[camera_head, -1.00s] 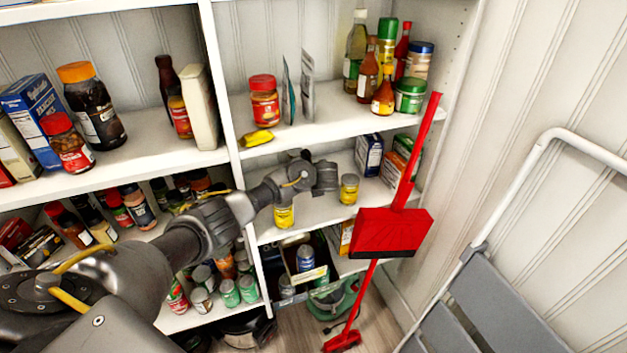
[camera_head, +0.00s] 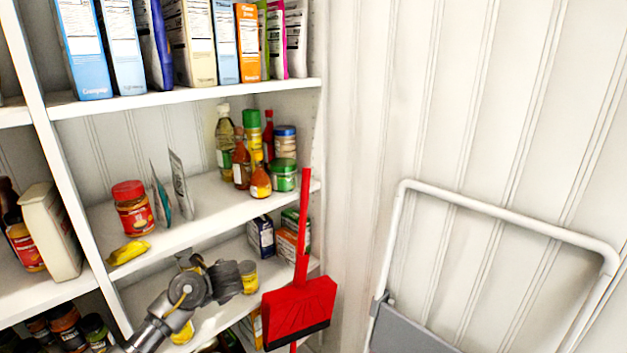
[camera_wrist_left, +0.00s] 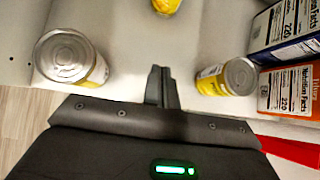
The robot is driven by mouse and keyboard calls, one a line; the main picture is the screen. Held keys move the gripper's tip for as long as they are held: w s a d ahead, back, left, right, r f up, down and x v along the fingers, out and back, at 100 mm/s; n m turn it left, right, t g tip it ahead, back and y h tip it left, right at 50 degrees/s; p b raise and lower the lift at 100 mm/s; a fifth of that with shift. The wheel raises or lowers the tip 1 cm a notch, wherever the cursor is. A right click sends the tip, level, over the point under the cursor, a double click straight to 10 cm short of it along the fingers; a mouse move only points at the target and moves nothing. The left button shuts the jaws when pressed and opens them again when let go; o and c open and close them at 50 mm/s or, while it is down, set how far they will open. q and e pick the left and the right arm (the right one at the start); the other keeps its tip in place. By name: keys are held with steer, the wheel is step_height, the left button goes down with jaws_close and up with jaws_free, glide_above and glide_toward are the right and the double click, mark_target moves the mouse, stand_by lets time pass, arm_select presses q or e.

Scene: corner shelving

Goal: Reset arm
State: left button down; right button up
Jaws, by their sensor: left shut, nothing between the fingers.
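My left gripper (camera_head: 228,279) reaches in from the lower left of the head view, into the shelf level below the peanut butter jar. Its shut, empty fingers (camera_wrist_left: 160,84) show in the left wrist view. They lie between two yellow-labelled cans, apart from both: one at left (camera_wrist_left: 72,62), one at right (camera_wrist_left: 226,77). A third yellow item (camera_wrist_left: 166,5) is cut off at the top edge. In the head view, one can (camera_head: 249,277) stands right of the gripper and another (camera_head: 182,334) is partly hidden behind my arm. My right gripper is not in view.
Boxes (camera_head: 260,235) stand on the same level at right. A red dustpan (camera_head: 300,308) with its handle stands before the shelf's right end. The shelf board above (camera_head: 200,215) carries a peanut butter jar (camera_head: 133,208) and bottles. A folding step stool (camera_head: 510,215) leans at right.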

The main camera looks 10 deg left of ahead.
arm_select(q)
steer(key=s+d+f+n+h, duration=0.1)
steer(key=s+d+f+n, duration=0.25)
steer(key=s, duration=0.25)
steer(key=s+d+f+n+g+h, duration=0.1)
steer(key=s+d+f+n+h, duration=0.1)
steer(key=s+d+f+n, duration=0.3)
steer(key=s+d+f+n+h, duration=0.1)
steer(key=s+f, duration=0.2)
steer(key=s, duration=0.4)
steer(key=s+r+n+g+h, duration=0.1)
steer(key=s+n+h, duration=0.1)
steer(key=s+n, duration=1.75)
steer(key=s+f+m+g, duration=0.1)
steer(key=s+f+m, duration=0.2)
steer(key=f, duration=1)
steer(key=s+f+m+g, duration=0.1)
steer(key=s+f+m, duration=0.15)
steer(key=f, duration=1.15)
steer(key=s+a+f+g, duration=0.1)
steer(key=s+a+f, duration=0.2)
steer(key=s+f, duration=1.2)
steer(key=shift+s+a, duration=0.15)
steer(key=shift+s, duration=0.55)
